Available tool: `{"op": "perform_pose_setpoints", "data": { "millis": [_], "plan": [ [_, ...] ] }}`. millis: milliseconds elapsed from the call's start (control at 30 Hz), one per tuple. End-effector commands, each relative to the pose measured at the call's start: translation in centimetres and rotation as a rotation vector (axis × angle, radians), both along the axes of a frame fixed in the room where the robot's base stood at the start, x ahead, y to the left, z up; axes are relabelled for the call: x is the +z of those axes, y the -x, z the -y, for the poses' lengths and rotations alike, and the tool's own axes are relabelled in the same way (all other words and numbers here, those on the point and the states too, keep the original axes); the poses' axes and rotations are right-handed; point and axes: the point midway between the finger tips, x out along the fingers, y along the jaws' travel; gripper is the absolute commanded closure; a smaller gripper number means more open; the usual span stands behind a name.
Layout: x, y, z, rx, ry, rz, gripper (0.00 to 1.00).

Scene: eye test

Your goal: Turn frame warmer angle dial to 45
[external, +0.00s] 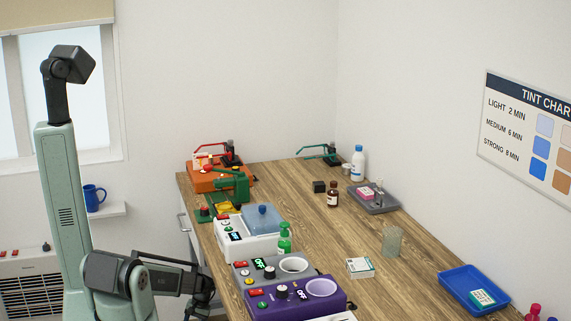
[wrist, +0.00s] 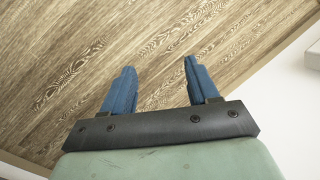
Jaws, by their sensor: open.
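Two similar units with round wells and OFF displays stand at the front left of the table in the external view: a purple one (external: 325,300) and a grey one (external: 310,268). Each has a dark round dial, the purple unit's dial (external: 282,292) and the grey unit's dial (external: 269,272). I cannot tell which is the frame warmer, and no angle marks are readable. My gripper (wrist: 157,67) is open and empty in the wrist view, its two blue fingers apart over a wood-grained surface. In the external view my arm's end is low, left of these units; its fingers cannot be made out.
Behind the units stand a green pump bottle (external: 285,240), a white unit with a blue lid (external: 262,221) and a green machine (external: 232,183). A small box (external: 360,268), a clear cup (external: 392,243) and a blue tray (external: 452,283) are to the right.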

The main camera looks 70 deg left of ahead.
Motion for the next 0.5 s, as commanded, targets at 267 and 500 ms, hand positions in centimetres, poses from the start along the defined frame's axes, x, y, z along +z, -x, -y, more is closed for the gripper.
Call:
{"op": "perform_pose_setpoints", "data": {
  "millis": [267, 500],
  "plan": [
    [4.0, 1.4, -9.9, 0.170, 0.021, 0.179, 0.41],
    [11.0, 0.6, -17.8, 0.237, 0.062, 0.463, 0.41]
  ]
}}
